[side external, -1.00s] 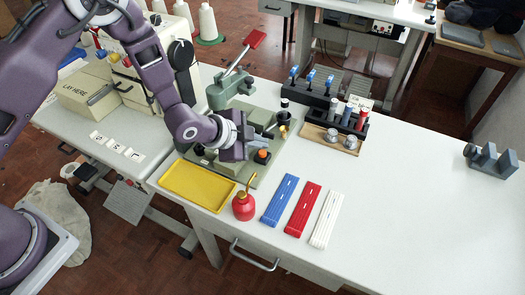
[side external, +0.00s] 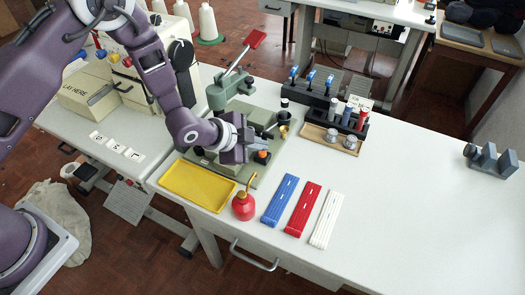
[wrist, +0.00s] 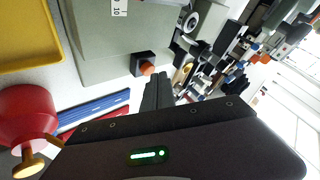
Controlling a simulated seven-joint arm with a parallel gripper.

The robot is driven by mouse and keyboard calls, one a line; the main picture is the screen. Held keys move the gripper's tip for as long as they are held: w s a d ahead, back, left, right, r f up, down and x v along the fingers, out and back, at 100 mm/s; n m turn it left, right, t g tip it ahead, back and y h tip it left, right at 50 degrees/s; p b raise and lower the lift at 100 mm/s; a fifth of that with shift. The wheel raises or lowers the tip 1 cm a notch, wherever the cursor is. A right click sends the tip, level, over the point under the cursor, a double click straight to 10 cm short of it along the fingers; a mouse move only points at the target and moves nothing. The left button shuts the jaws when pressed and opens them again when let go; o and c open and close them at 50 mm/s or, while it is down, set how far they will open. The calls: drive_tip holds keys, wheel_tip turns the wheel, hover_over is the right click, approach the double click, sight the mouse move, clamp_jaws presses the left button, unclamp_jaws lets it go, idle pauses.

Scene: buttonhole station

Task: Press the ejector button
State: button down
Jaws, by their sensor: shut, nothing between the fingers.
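The ejector button appears to be the orange button on a small dark block (side external: 262,155), near the front right of the green machine base. The orange cap (wrist: 147,68) and its dark housing also show in the wrist view, just beyond my fingertips. My gripper (side external: 246,151) is shut and empty, immediately left of the button in the side view. In the wrist view, my closed fingers (wrist: 158,84) point towards the button. I cannot tell whether the fingertips touch it.
A green press with a red-handled lever (side external: 235,75) stands behind my gripper. A yellow tray (side external: 197,186), a red oil can (side external: 243,206) and blue, red and white strips (side external: 304,207) lie in front. A black tool rack (side external: 318,98) is behind right.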

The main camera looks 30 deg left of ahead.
drive_tip(key=shift+f, duration=0.55)
idle(0.8)
drive_tip(key=shift+r, duration=0.95)
drive_tip(key=shift+r, duration=2.55)
